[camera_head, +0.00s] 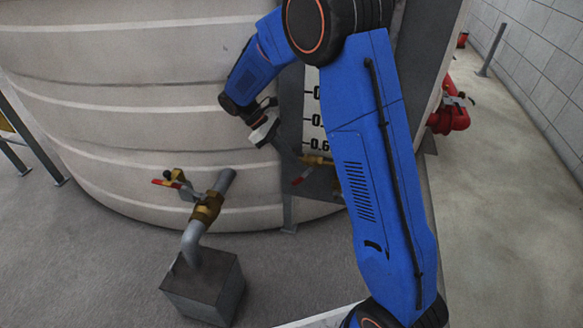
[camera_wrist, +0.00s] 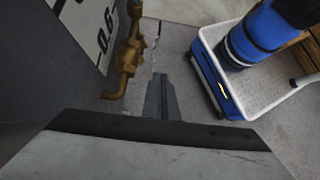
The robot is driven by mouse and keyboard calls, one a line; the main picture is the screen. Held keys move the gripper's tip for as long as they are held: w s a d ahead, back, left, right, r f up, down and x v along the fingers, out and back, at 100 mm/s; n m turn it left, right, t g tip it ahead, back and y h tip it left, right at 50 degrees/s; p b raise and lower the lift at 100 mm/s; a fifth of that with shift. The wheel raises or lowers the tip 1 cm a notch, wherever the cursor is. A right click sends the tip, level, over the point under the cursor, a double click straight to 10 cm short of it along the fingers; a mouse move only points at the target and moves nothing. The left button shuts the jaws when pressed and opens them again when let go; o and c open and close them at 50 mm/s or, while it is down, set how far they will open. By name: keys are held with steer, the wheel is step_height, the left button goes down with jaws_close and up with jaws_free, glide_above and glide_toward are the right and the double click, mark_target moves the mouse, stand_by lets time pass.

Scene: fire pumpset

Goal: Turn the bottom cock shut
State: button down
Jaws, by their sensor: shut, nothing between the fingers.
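The brass bottom cock (camera_head: 316,160) sits at the foot of the level gauge on the tank, partly hidden behind my arm. The wrist view shows the brass cock (camera_wrist: 128,55) left of my fingers, beside the gauge board. My gripper (camera_wrist: 160,80) is shut and empty, its fingers apart from the brass body in that view. In the head view my gripper (camera_head: 291,155) is small and dark, just left of the cock. Whether it touches the lever I cannot tell.
The gauge board (camera_head: 313,110) stands against the large pale tank (camera_head: 110,130). Another brass valve (camera_head: 207,207) with a red lever sits on a pipe rising from a grey block (camera_head: 205,288). Red pipework (camera_head: 449,115) stands at right.

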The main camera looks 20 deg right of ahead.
steer(key=w+a+r+t+y, duration=0.2)
steer(key=a+r+t+y, duration=0.15)
steer(key=r+y, duration=0.2)
glide_above(297, 180)
steer(key=w+a, duration=0.3)
steer(key=a, duration=0.1)
step_height(297, 180, down, 11)
steer(key=shift+s+d+f+t+y, duration=0.15)
steer(key=shift+s+d+f, duration=0.25)
steer(key=shift+d+f, duration=0.15)
steer(key=shift+s+d+f+t+y, duration=0.1)
steer(key=shift+s+d+f, duration=0.3)
steer(key=shift+d, duration=0.25)
steer(key=shift+f+h, duration=0.4)
steer(key=shift+h, duration=0.1)
steer(key=g+h, duration=0.1)
steer(key=f+g+h, duration=0.1)
steer(key=shift+s+d+f+h, duration=0.1)
steer(key=shift+d+f+h, duration=0.15)
steer(key=shift+f+h, duration=0.05)
steer(key=shift+s+d+f+g+h, duration=0.2)
steer(key=shift+d+f+g+h, duration=0.25)
steer(key=shift+h, duration=0.45)
steer(key=shift+s+d+f, duration=0.15)
steer(key=shift+f, duration=0.05)
